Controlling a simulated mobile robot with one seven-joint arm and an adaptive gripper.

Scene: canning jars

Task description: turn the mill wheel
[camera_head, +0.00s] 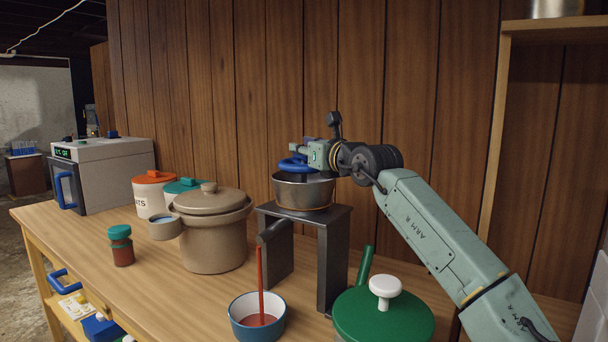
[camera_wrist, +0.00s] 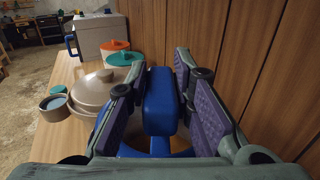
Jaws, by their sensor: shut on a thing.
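The mill is a grey metal bowl (camera_head: 303,190) on a dark metal stand (camera_head: 333,260) at the table's back, with a blue wheel (camera_head: 290,165) above the bowl. My gripper (camera_head: 304,158) is at the wheel, its arm reaching in from the right. In the wrist view, the wheel's thick blue grip (camera_wrist: 160,105) stands between the purple pads of my gripper (camera_wrist: 165,95), which is shut on it. Part of the blue rim shows below the grip. My fingers and wrist hide much of the wheel, so its turn angle is unclear.
A lidded brown crock (camera_head: 214,245) stands left of the mill. In front are a blue bowl (camera_head: 240,318) with a red stick and a green-lidded pot (camera_head: 350,318). A jar (camera_head: 122,250) and a white oven (camera_head: 112,175) are farther left. A wood-panel wall is close behind.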

